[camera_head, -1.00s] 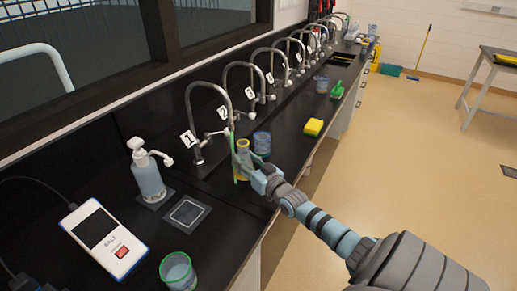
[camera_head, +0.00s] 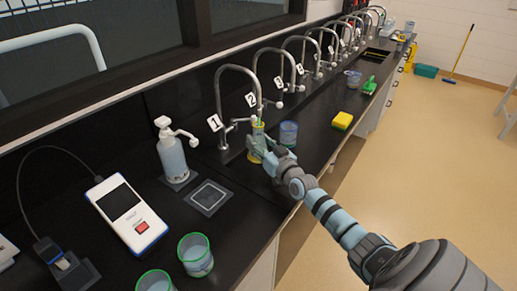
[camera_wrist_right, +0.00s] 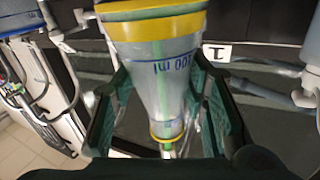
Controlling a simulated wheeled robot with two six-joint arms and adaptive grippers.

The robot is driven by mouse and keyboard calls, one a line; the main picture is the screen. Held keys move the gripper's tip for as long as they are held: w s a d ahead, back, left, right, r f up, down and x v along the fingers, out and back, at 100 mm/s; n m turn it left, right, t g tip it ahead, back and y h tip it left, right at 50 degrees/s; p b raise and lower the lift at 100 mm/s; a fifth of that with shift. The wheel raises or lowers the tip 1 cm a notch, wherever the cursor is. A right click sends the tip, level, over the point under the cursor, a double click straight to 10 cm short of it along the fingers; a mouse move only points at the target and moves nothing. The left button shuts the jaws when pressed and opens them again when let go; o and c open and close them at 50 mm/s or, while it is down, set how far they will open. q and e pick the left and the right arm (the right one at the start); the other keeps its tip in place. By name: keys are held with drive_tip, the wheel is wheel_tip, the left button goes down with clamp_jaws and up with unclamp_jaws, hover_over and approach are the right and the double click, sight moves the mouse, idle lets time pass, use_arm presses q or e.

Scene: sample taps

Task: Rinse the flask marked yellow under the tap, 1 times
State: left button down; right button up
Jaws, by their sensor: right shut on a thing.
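The flask with yellow bands (camera_head: 257,130) is in my right gripper (camera_head: 268,157), over the black counter by the tap labelled 1. In the right wrist view the clear flask (camera_wrist_right: 155,65) has a wide yellow band at the picture's top, a 100 ml mark, and a narrow neck with a yellow ring lower down. My right gripper (camera_wrist_right: 160,115) is shut around its sides. The curved tap 1 (camera_head: 219,95) has its spout end just above the flask in the head view. A thin green line shows at the flask; I cannot tell what it is. My left gripper is not in view.
A blue-banded beaker (camera_head: 288,134) stands right of the flask. A soap dispenser (camera_head: 172,158), a dark square pad (camera_head: 208,197), a white meter (camera_head: 128,217) and green-rimmed beakers (camera_head: 195,256) are nearer. A yellow sponge (camera_head: 342,121) lies near the front edge. More taps line the wall.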

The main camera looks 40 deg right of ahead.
idle(0.5)
drive_tip(key=s+d+r+p, duration=0.1)
drive_tip(key=s+p, duration=0.4)
drive_tip(key=s, duration=0.1)
drive_tip(key=s+d+r+p, duration=0.2)
drive_tip(key=s+p, duration=0.4)
drive_tip(key=shift+d, duration=0.3)
